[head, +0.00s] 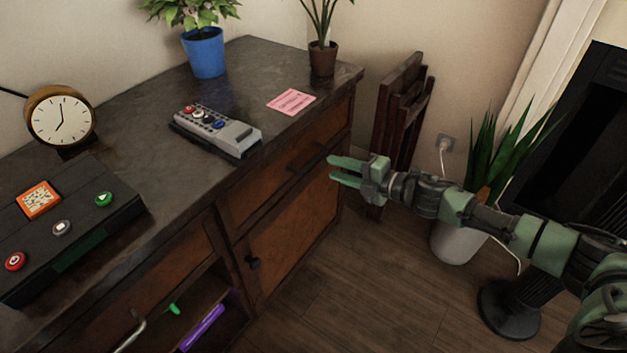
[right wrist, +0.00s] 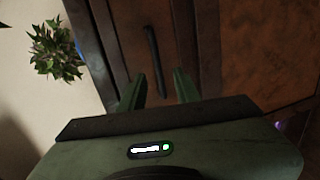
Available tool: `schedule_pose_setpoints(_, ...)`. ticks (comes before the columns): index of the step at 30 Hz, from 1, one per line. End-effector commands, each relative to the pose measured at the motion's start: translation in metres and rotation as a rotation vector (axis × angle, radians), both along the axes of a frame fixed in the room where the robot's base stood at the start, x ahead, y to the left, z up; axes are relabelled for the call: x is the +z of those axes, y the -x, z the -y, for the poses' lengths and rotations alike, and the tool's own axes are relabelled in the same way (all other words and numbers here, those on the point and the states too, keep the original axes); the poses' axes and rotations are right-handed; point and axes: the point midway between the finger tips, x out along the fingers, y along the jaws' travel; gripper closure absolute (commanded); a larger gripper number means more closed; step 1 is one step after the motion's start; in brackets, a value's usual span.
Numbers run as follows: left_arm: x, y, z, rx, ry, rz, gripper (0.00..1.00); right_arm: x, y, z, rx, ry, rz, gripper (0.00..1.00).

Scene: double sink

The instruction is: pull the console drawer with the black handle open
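The console (head: 250,75) is a dark wooden cabinet along the wall. Its upper right drawer (head: 259,187) looks closed, with a black bar handle (head: 306,158) on its front. The handle also shows in the right wrist view (right wrist: 154,62), ahead of the fingers and roughly in line with the gap between them. My right gripper (head: 333,169) is open and empty, just in front of the handle's right end and apart from it. Its two green fingers also show in the right wrist view (right wrist: 158,86). My left gripper is not in view.
A remote (head: 215,130), clock (head: 61,118) and blue pot (head: 205,52) stand on top. A folded chair (head: 402,105) leans behind.

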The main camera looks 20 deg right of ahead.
Motion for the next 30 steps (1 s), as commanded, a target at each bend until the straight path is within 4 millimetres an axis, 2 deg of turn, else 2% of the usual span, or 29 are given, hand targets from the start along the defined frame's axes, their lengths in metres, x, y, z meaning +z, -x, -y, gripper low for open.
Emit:
schedule_pose_setpoints(5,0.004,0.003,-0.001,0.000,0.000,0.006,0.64,0.001,-0.007,-0.010,0.025,0.017,0.022,0.68)
schedule_pose_setpoints(13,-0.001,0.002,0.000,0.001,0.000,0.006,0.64,-0.007,-0.041,-0.036,0.023,0.014,0.020,0.68)
schedule_pose_setpoints(18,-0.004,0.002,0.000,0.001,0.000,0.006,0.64,-0.012,-0.054,-0.046,0.021,0.015,0.018,0.68)
schedule_pose_setpoints(28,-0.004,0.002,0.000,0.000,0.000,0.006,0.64,-0.013,-0.058,-0.049,0.021,0.016,0.017,0.68)
schedule_pose_setpoints(29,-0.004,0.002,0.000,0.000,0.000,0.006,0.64,-0.013,-0.058,-0.049,0.021,0.016,0.017,0.71)
schedule_pose_setpoints(30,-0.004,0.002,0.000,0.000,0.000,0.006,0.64,-0.013,-0.058,-0.049,0.021,0.016,0.016,0.82)
